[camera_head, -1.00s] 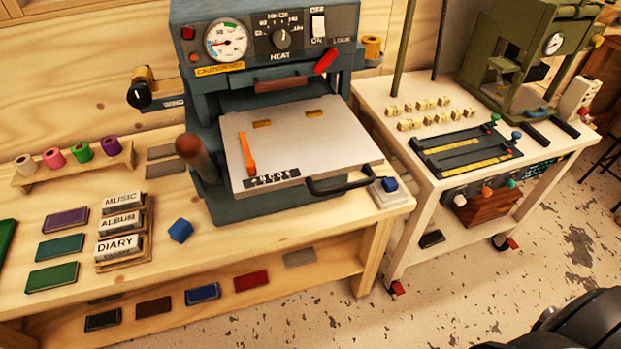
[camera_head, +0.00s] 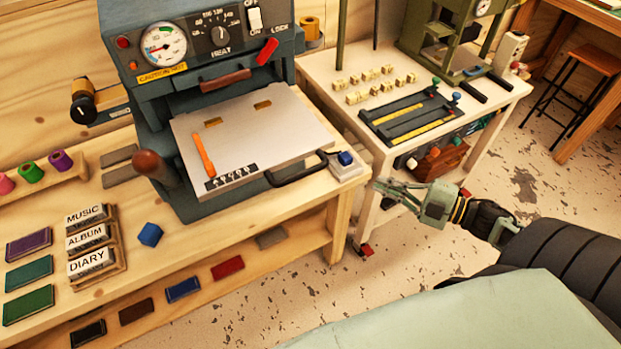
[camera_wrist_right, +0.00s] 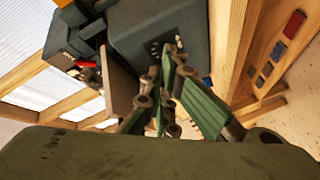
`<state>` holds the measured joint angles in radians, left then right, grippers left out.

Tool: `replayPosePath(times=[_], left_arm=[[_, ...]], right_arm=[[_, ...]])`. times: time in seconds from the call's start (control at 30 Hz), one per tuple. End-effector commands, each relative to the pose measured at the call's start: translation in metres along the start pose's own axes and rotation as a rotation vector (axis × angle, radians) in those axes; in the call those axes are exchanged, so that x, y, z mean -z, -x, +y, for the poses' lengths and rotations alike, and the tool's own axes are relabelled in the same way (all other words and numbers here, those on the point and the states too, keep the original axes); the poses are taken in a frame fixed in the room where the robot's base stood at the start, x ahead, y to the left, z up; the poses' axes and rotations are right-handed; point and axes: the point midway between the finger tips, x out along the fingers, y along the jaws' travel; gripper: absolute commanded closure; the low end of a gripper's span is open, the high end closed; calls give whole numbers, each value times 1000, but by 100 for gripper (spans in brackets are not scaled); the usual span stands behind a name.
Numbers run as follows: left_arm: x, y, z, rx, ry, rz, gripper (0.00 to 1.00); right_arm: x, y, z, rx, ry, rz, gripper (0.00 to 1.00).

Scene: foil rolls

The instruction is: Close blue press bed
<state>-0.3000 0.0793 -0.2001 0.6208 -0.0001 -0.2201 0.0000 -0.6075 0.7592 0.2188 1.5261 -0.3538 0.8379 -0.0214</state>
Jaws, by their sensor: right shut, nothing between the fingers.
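The blue press (camera_head: 215,70) stands on the wooden bench. Its pale bed (camera_head: 255,135) is slid out toward the front, with an orange strip (camera_head: 204,154) and dark type on it. A black handle (camera_head: 296,172) sticks out from the bed's front edge. My right gripper (camera_head: 384,187) is shut and empty, in the air to the right of the handle and apart from it. In the right wrist view the green gripper fingers (camera_wrist_right: 168,75) point toward the dark press body (camera_wrist_right: 165,35). My left gripper is not in view.
A white box with a blue button (camera_head: 345,160) sits at the bench corner near the handle. A white cart (camera_head: 330,75) stands to the right. Open floor lies in front.

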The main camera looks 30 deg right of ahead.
Motion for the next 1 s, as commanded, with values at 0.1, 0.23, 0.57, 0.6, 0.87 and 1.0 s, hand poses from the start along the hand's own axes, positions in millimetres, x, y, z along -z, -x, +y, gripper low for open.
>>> replayPosePath(times=[0.1,0.23,0.57,0.6,0.87,1.0], left_arm=[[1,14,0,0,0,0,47],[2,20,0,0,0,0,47],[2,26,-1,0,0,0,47],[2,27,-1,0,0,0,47],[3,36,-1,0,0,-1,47],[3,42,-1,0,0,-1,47]], right_arm=[[109,-6,50,109,199,345,100],[188,7,60,214,327,617,100],[239,11,56,280,393,779,100],[243,7,54,280,393,779,100],[272,-25,37,276,393,776,100],[287,-42,29,274,393,775,100]])
